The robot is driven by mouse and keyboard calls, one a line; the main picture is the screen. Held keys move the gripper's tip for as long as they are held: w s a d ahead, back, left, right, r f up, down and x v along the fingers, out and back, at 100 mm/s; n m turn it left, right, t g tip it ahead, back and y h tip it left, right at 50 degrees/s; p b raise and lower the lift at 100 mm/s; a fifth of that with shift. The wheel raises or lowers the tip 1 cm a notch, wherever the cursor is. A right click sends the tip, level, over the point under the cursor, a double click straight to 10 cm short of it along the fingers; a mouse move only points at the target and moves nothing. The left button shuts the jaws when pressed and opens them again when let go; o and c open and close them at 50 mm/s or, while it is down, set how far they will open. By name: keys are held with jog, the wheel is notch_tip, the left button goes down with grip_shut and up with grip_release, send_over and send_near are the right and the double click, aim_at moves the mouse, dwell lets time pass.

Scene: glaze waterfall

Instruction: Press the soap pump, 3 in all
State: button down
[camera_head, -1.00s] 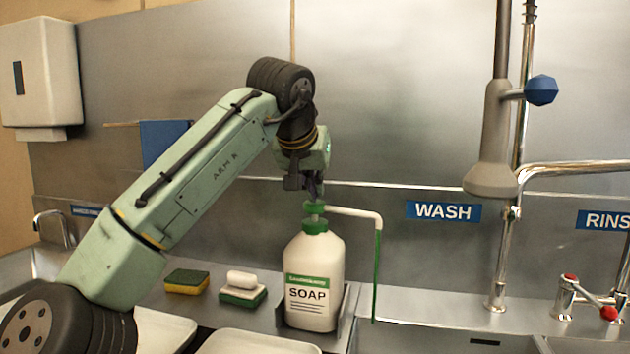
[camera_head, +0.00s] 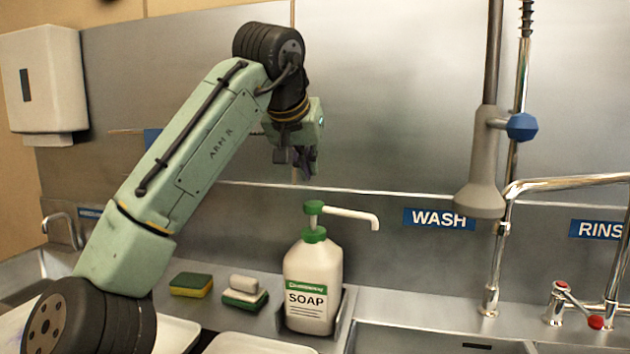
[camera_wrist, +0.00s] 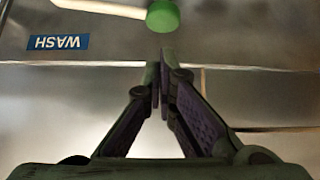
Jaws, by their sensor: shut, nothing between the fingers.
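The soap bottle (camera_head: 313,272) is white with a green collar and a SOAP label, and stands upright on the steel counter. Its pump head (camera_head: 314,208) is green with a white spout pointing right, and it stands raised above the collar. In the wrist view the green pump top (camera_wrist: 163,15) shows at the upper middle, beyond the fingertips. My gripper (camera_head: 302,174) is shut and empty, above the pump head and a little to its left, apart from it. The two fingers meet in the wrist view (camera_wrist: 160,62).
A hanging sprayer (camera_head: 481,165) and tap (camera_head: 500,240) stand right. The steel wall is close behind.

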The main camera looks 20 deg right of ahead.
jog(key=shift+b+v, duration=0.3)
jog(key=shift+v, duration=2.35)
jog(key=shift+w+a, duration=0.1)
